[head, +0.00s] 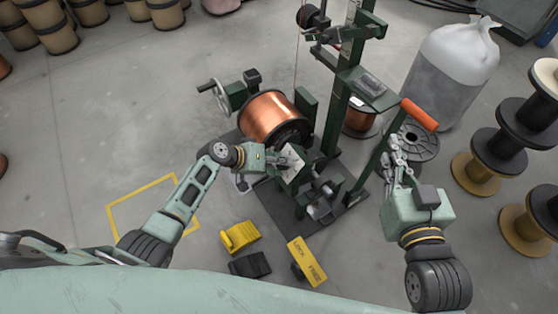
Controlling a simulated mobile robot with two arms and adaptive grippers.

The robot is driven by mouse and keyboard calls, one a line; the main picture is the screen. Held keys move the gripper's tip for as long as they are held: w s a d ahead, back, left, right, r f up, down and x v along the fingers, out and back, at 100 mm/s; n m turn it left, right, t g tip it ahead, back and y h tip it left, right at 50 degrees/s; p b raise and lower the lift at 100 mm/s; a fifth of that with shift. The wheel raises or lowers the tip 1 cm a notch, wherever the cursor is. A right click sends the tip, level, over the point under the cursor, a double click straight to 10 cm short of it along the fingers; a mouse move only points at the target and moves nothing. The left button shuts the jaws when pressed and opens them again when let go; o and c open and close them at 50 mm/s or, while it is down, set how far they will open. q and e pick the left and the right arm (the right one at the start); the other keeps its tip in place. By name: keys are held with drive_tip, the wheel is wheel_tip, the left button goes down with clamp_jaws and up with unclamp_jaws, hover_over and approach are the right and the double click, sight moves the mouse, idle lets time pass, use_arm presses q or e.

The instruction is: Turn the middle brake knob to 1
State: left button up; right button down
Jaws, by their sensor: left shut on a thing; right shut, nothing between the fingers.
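A copper spool (272,117) sits in the dark green winding machine (345,110). A small tilted plate (292,172) stands in front of the spool, at the machine's near side. My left gripper (283,162) reaches in from the left and is shut at this plate, on what appears to be a brake knob. The fingers cover the knob, so its setting and which knob it is cannot be read. My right gripper (394,150) is shut and empty, raised at the right, just below the orange handle (419,115) in the picture.
Yellow and black wheel chocks (240,236) and a yellow lock/free plate (307,261) lie near the front. Stacked empty spools (500,145) and a grey-white bag (453,72) stand at the right. The floor at the left is clear around a yellow outline (112,222).

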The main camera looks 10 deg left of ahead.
use_arm(q)
drive_tip(key=shift+s+d, duration=0.2)
drive_tip(key=shift+d, duration=0.3)
drive_tip(key=o, duration=1)
drive_tip(key=shift+r, duration=0.1)
drive_tip(key=shift+c, duration=0.2)
drive_tip(key=shift+o, duration=0.2)
drive_tip(key=shift+a, duration=0.15)
drive_tip(key=shift+a, duration=0.1)
drive_tip(key=shift+a+r, duration=0.1)
drive_tip(key=shift+a, duration=0.05)
drive_tip(key=v, duration=1.1)
drive_tip(key=shift+a+r, duration=0.15)
drive_tip(key=shift+o, duration=0.2)
drive_tip(key=shift+s, duration=0.1)
